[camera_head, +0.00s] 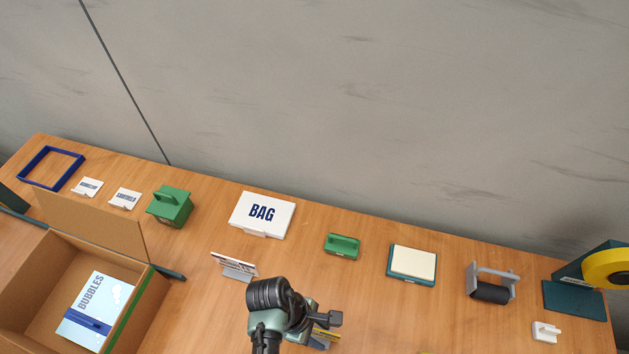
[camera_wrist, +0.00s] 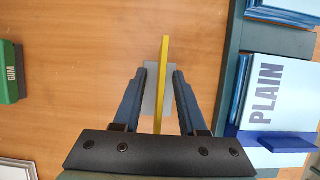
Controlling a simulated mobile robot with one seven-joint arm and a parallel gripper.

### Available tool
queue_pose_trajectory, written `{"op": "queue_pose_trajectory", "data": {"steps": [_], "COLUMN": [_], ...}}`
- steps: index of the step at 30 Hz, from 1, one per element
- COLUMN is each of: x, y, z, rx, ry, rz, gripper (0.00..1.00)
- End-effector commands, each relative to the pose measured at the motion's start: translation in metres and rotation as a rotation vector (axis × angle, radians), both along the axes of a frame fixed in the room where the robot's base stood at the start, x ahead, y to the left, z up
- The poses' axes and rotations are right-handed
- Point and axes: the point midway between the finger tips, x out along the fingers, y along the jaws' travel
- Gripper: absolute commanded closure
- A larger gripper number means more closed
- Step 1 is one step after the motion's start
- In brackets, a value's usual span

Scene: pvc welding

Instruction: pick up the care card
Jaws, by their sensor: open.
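A thin yellow card (camera_wrist: 165,80) stands upright in a small grey holder (camera_wrist: 150,100), seen edge-on from above in the wrist view. My gripper (camera_wrist: 160,75) is open, with one finger on each side of the card and a gap on both sides. A white card (camera_head: 234,263) with dark print stands in another grey holder to the left. I cannot read which of these is the care card.
In the wrist view, a tray (camera_wrist: 232,75) with PLAIN packs (camera_wrist: 270,90) lies right and a green GUM block (camera_wrist: 8,72) left. In the head view, an open carton (camera_head: 150,300) stands left. A BAG box (camera_head: 262,213) and a cream pad (camera_head: 412,262) lie toward the wall.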

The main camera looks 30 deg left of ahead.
Motion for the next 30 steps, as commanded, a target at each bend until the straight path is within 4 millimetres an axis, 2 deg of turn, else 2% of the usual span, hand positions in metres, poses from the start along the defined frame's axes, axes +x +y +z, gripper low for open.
{"op": "queue_pose_trajectory", "data": {"steps": [5, 12, 30], "x": [0.0002, 0.0001, 0.0], "y": [0.0001, 0.0001, 0.0], "z": [0.0, 0.0001, 0.0001], "rx": [0.0, 0.0, 0.0], "ry": [0.0, 0.0, 0.0], "rz": [0.0, 0.0, 0.0], "gripper": [0.59, 1.0, 1.0]}}
